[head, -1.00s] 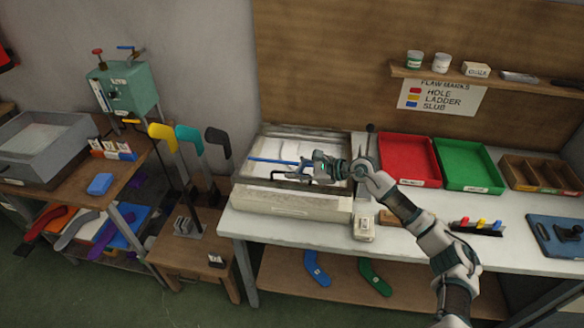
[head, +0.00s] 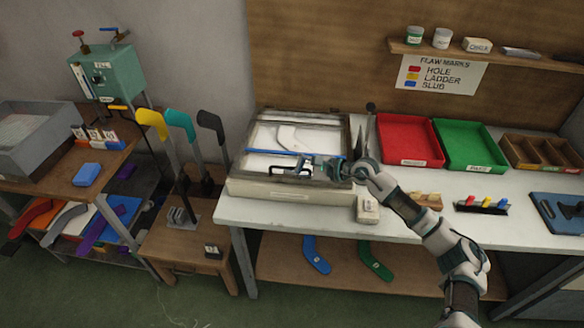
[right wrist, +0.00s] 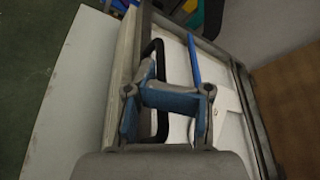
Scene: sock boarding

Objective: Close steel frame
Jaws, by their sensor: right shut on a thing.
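The steel frame (head: 347,132) is a dark grey rectangle over the pale box (head: 260,188) on the white bench. It appears flat or nearly flat on the box; I cannot tell whether a small gap is left. Its black handle (head: 280,170) is at the front side and also shows as a loop in the right wrist view (right wrist: 158,52). My right gripper (head: 308,166) is shut on the handle, with its blue fingers around it in the right wrist view (right wrist: 163,98). A blue strip (head: 270,152) and a pale outlined shape (head: 285,135) show inside the frame. My left gripper is not in view.
A red tray (head: 405,137) and a green tray (head: 468,143) stand right of the box. A small pale block (head: 367,211) sits close by its front right corner. Upright sock forms (head: 181,122) stand on a stool to the left.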

